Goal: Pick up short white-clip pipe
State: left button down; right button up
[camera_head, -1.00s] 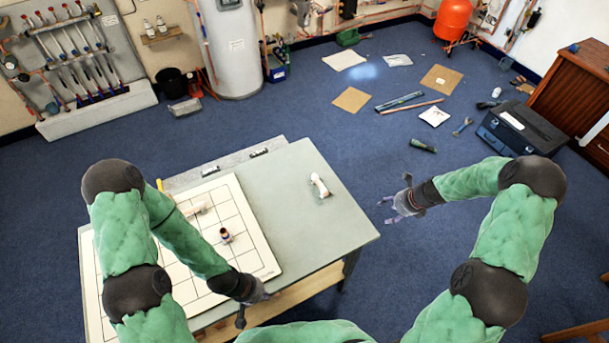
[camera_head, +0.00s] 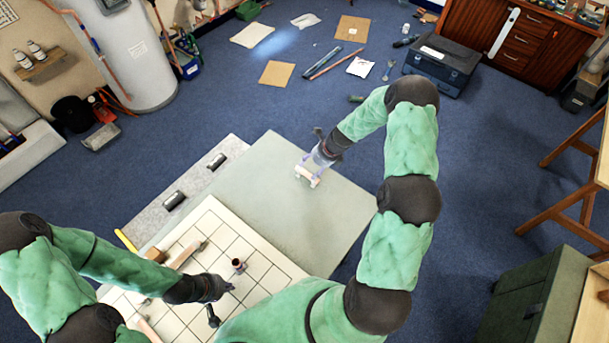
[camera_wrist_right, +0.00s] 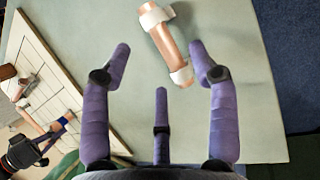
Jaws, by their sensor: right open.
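The short white-clip pipe (camera_wrist_right: 171,50) is a short copper tube with a white clip near each end. It lies on the bare grey-green table top (camera_head: 265,212), and in the head view only part of it (camera_head: 308,177) shows beneath my right gripper (camera_head: 307,168). In the right wrist view, my right gripper (camera_wrist_right: 160,60) is open, its purple fingers spread. The pipe lies slantwise beyond and between the fingertips, its near end by the right-hand finger, not gripped. My left gripper (camera_head: 222,300) hangs over the white gridded board with its fingers apart and nothing seen between them.
The gridded board (camera_head: 262,272) covers the table's left part and holds a small copper fitting (camera_head: 238,264) and a pipe piece (camera_head: 187,253). Two dark clips (camera_head: 174,200) sit on the grey strip behind. The table around the white-clip pipe is clear.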

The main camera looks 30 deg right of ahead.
aim_at(305, 173)
jog(key=shift+b+x, duration=0.45)
jog(key=shift+x, duration=3.1)
jog(key=shift+r, duration=0.1)
grip_shut()
